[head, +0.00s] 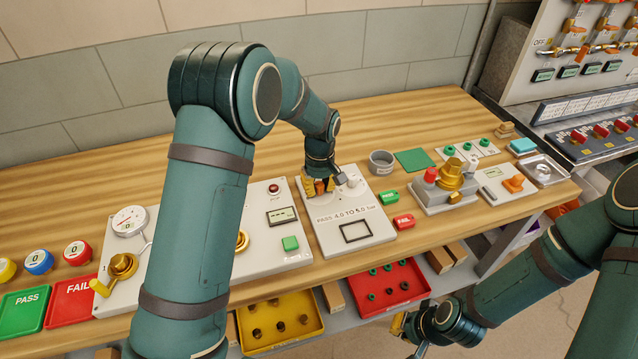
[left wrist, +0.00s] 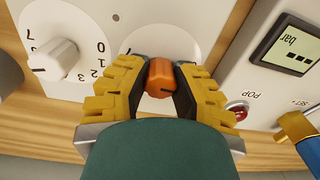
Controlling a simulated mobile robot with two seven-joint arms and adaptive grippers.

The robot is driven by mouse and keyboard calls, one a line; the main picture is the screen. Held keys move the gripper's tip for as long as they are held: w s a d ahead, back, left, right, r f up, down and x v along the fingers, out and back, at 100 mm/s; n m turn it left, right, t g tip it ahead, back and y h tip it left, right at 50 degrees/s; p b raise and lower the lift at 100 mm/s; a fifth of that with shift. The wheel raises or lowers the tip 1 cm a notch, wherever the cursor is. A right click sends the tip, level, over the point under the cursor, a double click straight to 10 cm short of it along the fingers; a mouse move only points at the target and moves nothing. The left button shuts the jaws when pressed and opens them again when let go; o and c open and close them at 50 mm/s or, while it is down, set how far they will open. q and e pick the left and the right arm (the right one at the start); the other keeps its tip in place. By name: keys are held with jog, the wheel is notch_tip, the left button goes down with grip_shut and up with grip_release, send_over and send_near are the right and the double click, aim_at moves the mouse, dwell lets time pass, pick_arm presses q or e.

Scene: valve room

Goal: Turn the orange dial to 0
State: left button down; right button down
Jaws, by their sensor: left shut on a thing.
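The orange dial (left wrist: 160,77) sits on a white panel between the yellow fingertips of my left gripper (left wrist: 160,85) in the left wrist view. The fingers are shut on it from both sides. In the head view my left gripper (head: 320,187) reaches down onto the upper part of the white panel (head: 348,212), and the dial is a small orange patch between its fingers. The dial's scale is mostly hidden by the gripper, so I cannot read its setting. My right gripper (head: 408,326) is low at the right, in front of the bench, with its fingers partly hidden.
A white knob (left wrist: 52,58) with a numbered scale is beside the dial. A white panel with a bar display (left wrist: 287,47) and a red POP button (left wrist: 237,108) stands on the other side. A grey cup (head: 381,162) is on the wooden bench behind.

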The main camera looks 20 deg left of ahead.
aim_at(319, 183)
pick_arm(q)
jog(key=shift+n+p, duration=0.65)
jog(key=shift+n, duration=1.15)
jog(key=c, duration=0.7)
grip_release()
jog(key=shift+f, duration=0.1)
notch_tip(319, 183, up, 12)
jog(key=shift+w+r, duration=0.1)
